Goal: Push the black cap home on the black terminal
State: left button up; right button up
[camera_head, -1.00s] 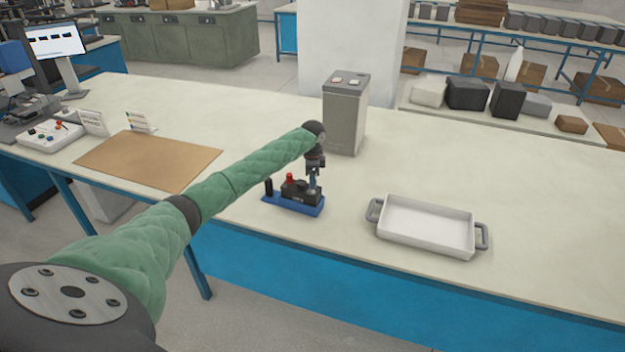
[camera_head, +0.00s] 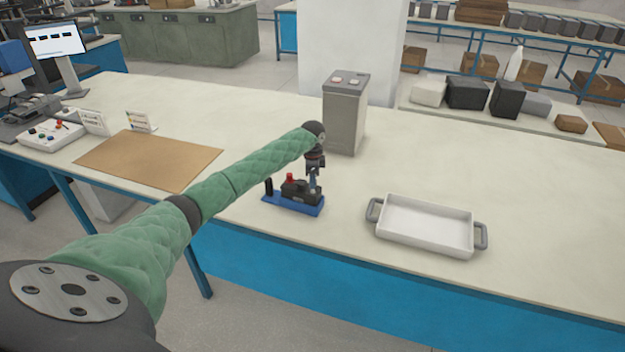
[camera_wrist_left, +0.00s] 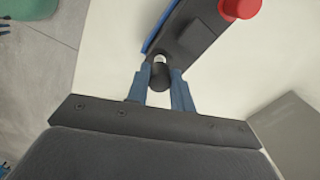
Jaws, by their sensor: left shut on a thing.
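A dark block (camera_head: 297,189) lies on a blue base (camera_head: 283,205) near the table's front edge. A red cap (camera_head: 290,177) stands on it, seen also in the left wrist view (camera_wrist_left: 240,8). My left gripper (camera_head: 313,188) points down at the block's right end. In the left wrist view, its two blue fingers (camera_wrist_left: 161,88) are shut on the black cap (camera_wrist_left: 160,77). A bit of bright metal, seemingly the black terminal (camera_wrist_left: 159,59), shows right at the cap's edge. I cannot tell how deep the cap sits. My right gripper is out of view.
A black post (camera_head: 268,187) stands at the base's left end. A tall grey battery (camera_head: 345,120) stands behind my gripper. A white tray (camera_head: 428,245) with grey handles lies to the right, and a brown mat (camera_head: 150,160) to the left. The table between block and tray is clear.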

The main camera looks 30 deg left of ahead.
pick_arm(q)
jog(key=shift+f, duration=1)
dwell(0.9)
jog(key=shift+f, duration=0.5)
dwell(1.0)
jog(key=o, duration=1.5)
jog(key=shift+r, duration=0.15)
jog(key=shift+r+p, duration=1.9)
jog(key=shift+r, duration=0.3)
jog(key=shift+r+p, duration=0.7)
jog(key=shift+r, duration=0.5)
